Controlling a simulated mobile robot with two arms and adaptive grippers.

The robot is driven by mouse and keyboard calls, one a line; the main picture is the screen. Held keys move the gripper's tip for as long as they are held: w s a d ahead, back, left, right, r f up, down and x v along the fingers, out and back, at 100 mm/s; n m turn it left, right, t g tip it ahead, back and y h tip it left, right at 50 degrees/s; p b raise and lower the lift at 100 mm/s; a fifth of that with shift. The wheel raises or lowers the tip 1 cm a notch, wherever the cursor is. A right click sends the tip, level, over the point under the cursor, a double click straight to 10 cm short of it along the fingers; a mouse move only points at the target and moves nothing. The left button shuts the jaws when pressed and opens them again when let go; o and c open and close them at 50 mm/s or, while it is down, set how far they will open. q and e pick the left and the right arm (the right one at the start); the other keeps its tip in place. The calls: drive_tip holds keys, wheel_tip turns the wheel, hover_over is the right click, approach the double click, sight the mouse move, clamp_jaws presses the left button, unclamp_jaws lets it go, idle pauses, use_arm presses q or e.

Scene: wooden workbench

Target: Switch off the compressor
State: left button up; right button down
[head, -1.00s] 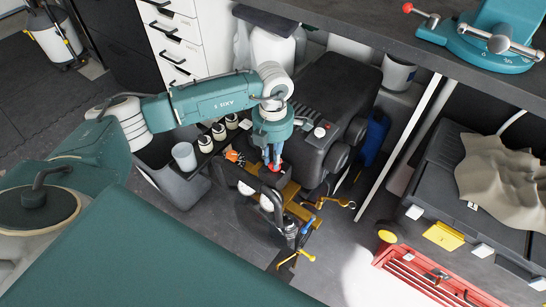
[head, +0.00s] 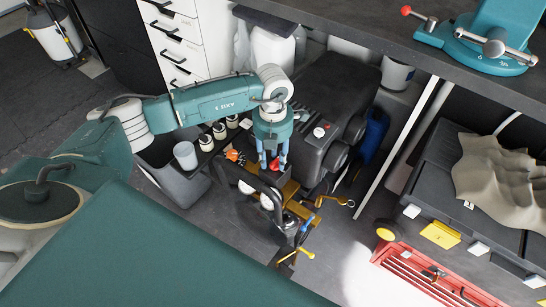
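The compressor (head: 335,95) appears to be the dark grey machine on the floor under the bench, with a small white and red knob (head: 319,132) on its side. My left gripper (head: 273,163) points down in front of it, its two fingers apart. A red part (head: 274,167) shows between and just below the fingertips; I cannot tell whether they touch it. Brass fittings (head: 290,190) and black handles sit below, partly hidden by the gripper. My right gripper is out of view.
A grey bin (head: 172,178) with cups stands left of the compressor. A workbench (head: 370,28) overhangs it behind. A slanted white leg (head: 375,170) and a red toolbox (head: 420,275) are to the right. Dark floor is open at lower centre.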

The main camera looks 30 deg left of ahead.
use_arm(q)
wheel_tip(320, 180, up, 12)
idle(0.6)
drive_tip(key=shift+f, duration=0.1)
idle(0.4)
